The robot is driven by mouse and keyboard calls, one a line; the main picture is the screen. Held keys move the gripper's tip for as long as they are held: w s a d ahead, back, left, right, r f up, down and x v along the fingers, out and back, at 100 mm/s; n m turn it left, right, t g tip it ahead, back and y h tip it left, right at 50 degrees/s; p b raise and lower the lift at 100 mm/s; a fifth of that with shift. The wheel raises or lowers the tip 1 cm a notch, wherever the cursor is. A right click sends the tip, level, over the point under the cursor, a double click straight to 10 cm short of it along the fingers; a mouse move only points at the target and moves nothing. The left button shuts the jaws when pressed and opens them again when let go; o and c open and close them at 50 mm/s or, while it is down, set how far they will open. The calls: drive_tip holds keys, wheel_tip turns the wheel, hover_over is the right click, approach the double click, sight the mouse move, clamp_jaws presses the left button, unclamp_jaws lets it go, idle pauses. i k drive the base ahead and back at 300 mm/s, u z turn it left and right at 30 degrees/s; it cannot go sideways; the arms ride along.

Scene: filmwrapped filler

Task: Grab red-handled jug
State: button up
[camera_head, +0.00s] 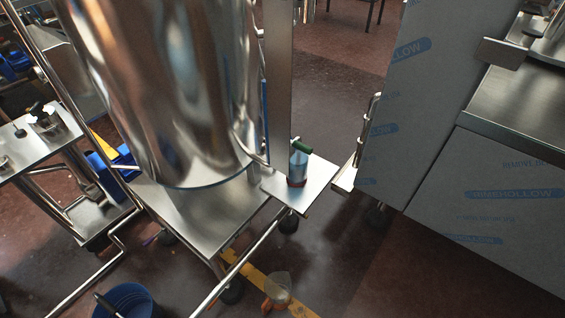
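A small clear jug (279,284) with an orange-red handle at its lower left shows near the bottom centre. It seems to stand on the floor, over a yellow floor line; its exact support is hard to tell. My gripper is not in view, and no part of my arm can be made out near the jug.
A large shiny steel vessel stands on a wheeled steel platform (190,215). A bluish bottle (298,165) with a green top stands on its right end. A film-covered steel cabinet (490,205) fills the right. A blue bucket (130,291) is at bottom left. Floor right of the jug is clear.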

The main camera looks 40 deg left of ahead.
sight(299, 162)
drive_tip(key=u, duration=0.2)
drive_tip(key=k, duration=0.2)
drive_tip(key=u, duration=0.4)
drive_tip(key=i, duration=0.5)
drive_tip(key=u, duration=0.3)
drive_tip(key=k, duration=0.5)
drive_tip(key=z, duration=0.1)
